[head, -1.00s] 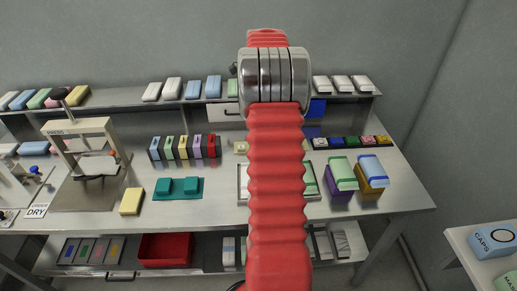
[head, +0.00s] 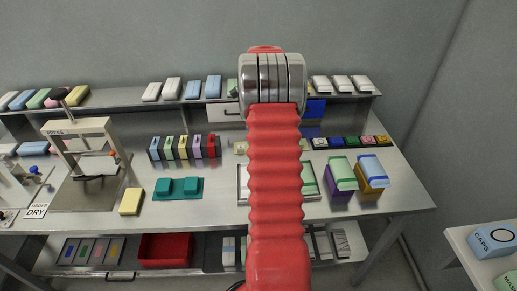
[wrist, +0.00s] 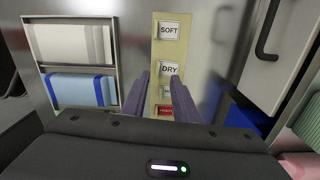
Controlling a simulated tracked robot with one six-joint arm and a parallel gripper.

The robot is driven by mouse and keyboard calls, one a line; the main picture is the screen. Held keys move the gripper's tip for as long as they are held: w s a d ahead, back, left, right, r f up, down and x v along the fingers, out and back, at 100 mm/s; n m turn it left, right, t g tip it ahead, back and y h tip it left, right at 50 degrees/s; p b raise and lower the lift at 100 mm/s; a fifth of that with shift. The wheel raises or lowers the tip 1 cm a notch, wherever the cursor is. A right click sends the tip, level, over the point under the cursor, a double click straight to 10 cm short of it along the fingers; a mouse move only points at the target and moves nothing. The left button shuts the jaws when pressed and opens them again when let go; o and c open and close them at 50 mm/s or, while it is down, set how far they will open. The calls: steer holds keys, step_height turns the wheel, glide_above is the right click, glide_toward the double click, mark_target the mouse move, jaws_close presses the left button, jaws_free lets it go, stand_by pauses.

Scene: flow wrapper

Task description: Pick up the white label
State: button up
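In the wrist view, a beige strip (wrist: 155,60) carries a column of small pieces. A white piece marked SOFT (wrist: 169,31) is at the top and a white piece marked DRY (wrist: 169,70) is below it. A pale piece (wrist: 167,92) and a red piece (wrist: 165,110) lie lower, partly hidden by my fingers. I cannot tell which one is the white label. My gripper (wrist: 160,76) is open, its two purple-grey fingers apart over the strip, with nothing held. In the head view my arm hides the gripper and most of the strip (head: 240,148).
In the head view, a press (head: 80,135), teal blocks (head: 178,187) and purple and yellow boxes (head: 340,175) stand on the bench.

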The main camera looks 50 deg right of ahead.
steer(key=shift+a+f, duration=0.15)
steer(key=shift+f, duration=2.4)
steer(key=shift+c, duration=0.4)
jaws_close()
